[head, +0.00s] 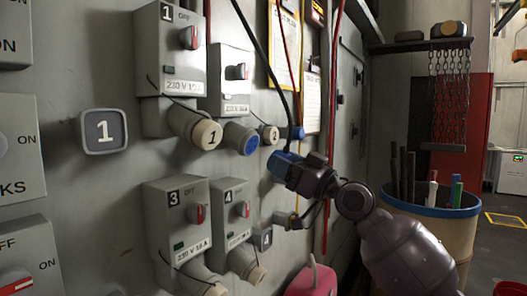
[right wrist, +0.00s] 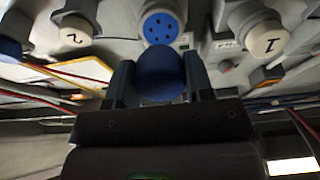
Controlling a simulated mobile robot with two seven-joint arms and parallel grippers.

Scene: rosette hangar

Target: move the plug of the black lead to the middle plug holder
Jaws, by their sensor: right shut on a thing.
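My right gripper (head: 297,168) is shut on a blue plug (head: 284,160), out in front of the grey wall panel. The black lead (head: 268,62) hangs from above and runs down to the plug. In the right wrist view the blue plug (right wrist: 160,76) sits between the two fingers. Beyond it is a round blue face with several dark holes (right wrist: 162,27), apparently a plug holder. In the head view this blue face (head: 243,139) is between caps 1 and 2. Another blue round end (head: 296,132) is farther along. I cannot tell which is the middle holder. My left gripper is not in view.
Switch boxes (head: 171,50) with capped sockets (head: 205,134) stick out from the panel. Red leads (head: 333,120) hang beyond the gripper. A pink object (head: 312,282) is below, and a blue-rimmed barrel (head: 440,210) holding rods stands at right.

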